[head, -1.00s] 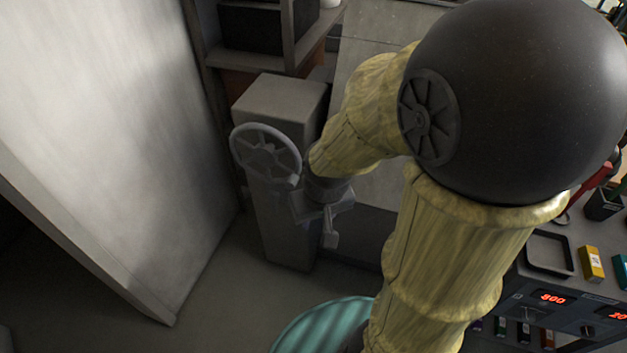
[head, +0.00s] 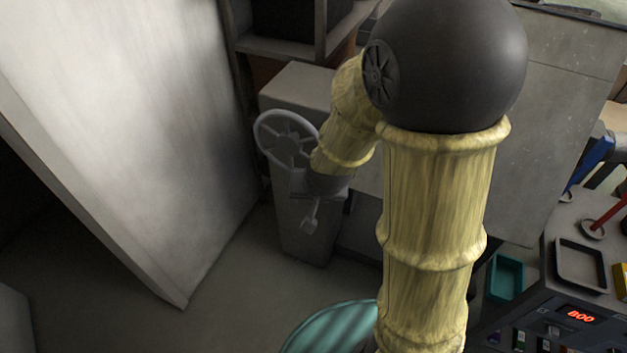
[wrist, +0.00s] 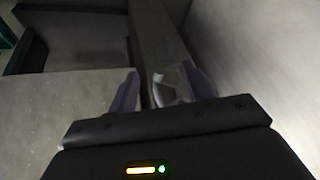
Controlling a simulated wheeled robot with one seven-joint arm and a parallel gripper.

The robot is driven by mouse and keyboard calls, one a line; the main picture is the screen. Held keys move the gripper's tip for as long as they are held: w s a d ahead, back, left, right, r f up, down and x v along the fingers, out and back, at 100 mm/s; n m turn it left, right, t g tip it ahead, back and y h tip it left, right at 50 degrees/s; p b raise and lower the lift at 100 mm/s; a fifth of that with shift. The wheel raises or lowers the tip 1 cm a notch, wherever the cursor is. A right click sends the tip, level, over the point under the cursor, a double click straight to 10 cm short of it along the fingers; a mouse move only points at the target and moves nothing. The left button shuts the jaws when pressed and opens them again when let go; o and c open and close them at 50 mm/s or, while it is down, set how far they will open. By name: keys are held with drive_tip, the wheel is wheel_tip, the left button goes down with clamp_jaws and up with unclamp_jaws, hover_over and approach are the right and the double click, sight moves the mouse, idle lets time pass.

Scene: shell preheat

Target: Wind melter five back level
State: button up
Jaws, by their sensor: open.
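A grey spoked handwheel (head: 286,138) stands upright on the side of a tall grey pedestal (head: 305,235) in the head view. My gripper (head: 308,206) is just below and to the right of the wheel, partly hidden by my own wrist. In the wrist view my gripper (wrist: 160,84) is open, its two fingers spread and empty. The handwheel (wrist: 170,84) shows pale and blurred beyond them, between the fingers and close to the right one. I cannot tell whether they touch. No number or level mark for melter five is legible.
A large pale slanted panel (head: 130,130) stands left of the pedestal. A dark shelf (head: 300,40) is behind it. A teal round top (head: 330,328) is low in front. A bench with a red display (head: 580,316) and trays is at right. Floor left of the pedestal is clear.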

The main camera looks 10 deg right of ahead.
drive_tip(key=w+a+f+m+t+h+b, duration=0.3)
drive_tip(key=w+a+f+m+t+b, duration=0.15)
drive_tip(key=w+f, duration=0.5)
drive_tip(key=s+a+f+m+t+h+b, duration=0.1)
drive_tip(key=s+f+t+h+b, duration=0.3)
drive_tip(key=h, duration=0.4)
wheel_tip(320, 180, down, 3)
drive_tip(key=shift+a+r+m+t+b, duration=0.25)
drive_tip(key=shift+m+t+b, duration=0.1)
drive_tip(key=shift+m+b, duration=0.4)
drive_tip(key=shift+w, duration=0.1)
drive_tip(key=p+x, duration=0.1)
drive_tip(key=x, duration=1.6)
drive_tip(key=shift+w+d+p, duration=0.15)
drive_tip(key=shift+p, duration=0.15)
